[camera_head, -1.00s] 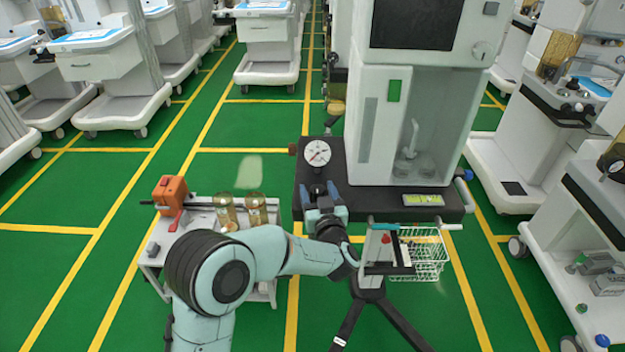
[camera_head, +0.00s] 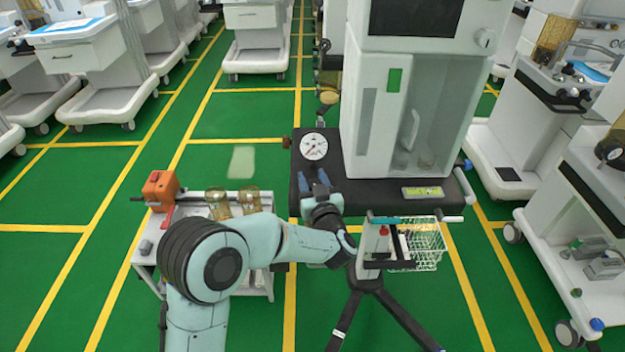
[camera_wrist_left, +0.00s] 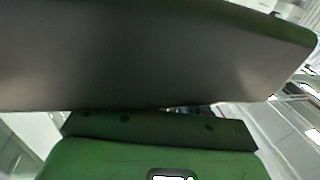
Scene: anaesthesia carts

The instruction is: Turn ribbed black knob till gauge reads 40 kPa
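The round white gauge (camera_head: 314,146) sits at the left end of the dark shelf of the central anaesthesia machine. Its needle seems to point to the lower left, but its numbers are too small to read. My left gripper (camera_head: 314,180) is just below the gauge, at the shelf's front left edge, with its blue fingers apart. The ribbed black knob cannot be made out; the gripper may hide it, and I cannot tell whether the fingers touch it. My right gripper is not in view.
The central machine (camera_head: 405,105) stands right of the gauge. A wire basket (camera_head: 428,248) hangs below its dark shelf (camera_head: 385,192). A small trolley with an orange device (camera_head: 160,188) and amber jars (camera_head: 220,204) stands left. Other carts line both sides; green floor is free between them.

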